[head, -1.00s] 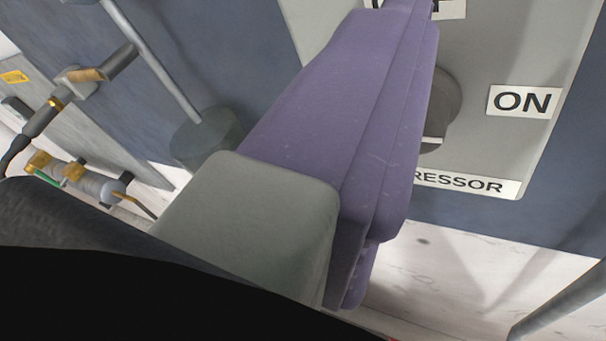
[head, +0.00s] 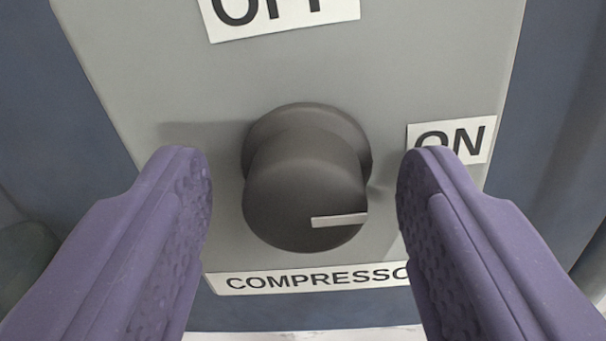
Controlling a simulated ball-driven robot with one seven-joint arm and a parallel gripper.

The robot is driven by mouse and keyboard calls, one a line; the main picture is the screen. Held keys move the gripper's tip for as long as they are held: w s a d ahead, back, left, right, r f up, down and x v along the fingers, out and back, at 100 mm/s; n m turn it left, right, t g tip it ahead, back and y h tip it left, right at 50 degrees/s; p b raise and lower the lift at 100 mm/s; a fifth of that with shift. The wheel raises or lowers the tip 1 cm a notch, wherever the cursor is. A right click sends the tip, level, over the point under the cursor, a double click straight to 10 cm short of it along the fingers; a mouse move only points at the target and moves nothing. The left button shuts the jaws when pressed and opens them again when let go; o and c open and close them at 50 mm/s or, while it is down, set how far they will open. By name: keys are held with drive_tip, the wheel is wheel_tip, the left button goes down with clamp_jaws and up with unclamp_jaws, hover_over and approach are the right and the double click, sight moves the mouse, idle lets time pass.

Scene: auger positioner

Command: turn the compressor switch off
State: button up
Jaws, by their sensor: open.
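The compressor switch (head: 300,185) is a dark grey round knob on a light grey panel, in the middle of the head view. Its white pointer mark (head: 339,220) points right, toward the ON label (head: 452,140). The OFF label (head: 280,15) is above the knob, cut by the top edge. My gripper (head: 304,165) is open, with one purple finger on each side of the knob. Both fingers appear apart from the knob. The right finger covers part of the ON label and the end of the COMPRESSOR label (head: 300,280).
The light grey panel (head: 150,90) is set on a dark blue surface (head: 45,130) that shows on both sides. A pale strip of floor shows along the bottom edge. No loose object shows between my fingers and the knob.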

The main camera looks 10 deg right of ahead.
drive_tip(key=c, duration=1)
drive_tip(key=n, duration=0.4)
drive_tip(key=shift+n+b, duration=0.35)
drive_tip(key=shift+n, duration=0.05)
drive_tip(key=n, duration=0.4)
drive_tip(key=shift+a, duration=0.15)
drive_tip(key=n, duration=0.5)
drive_tip(key=shift+g+p, duration=0.3)
drive_tip(key=shift+p, duration=0.05)
drive_tip(key=shift+n, duration=1.8)
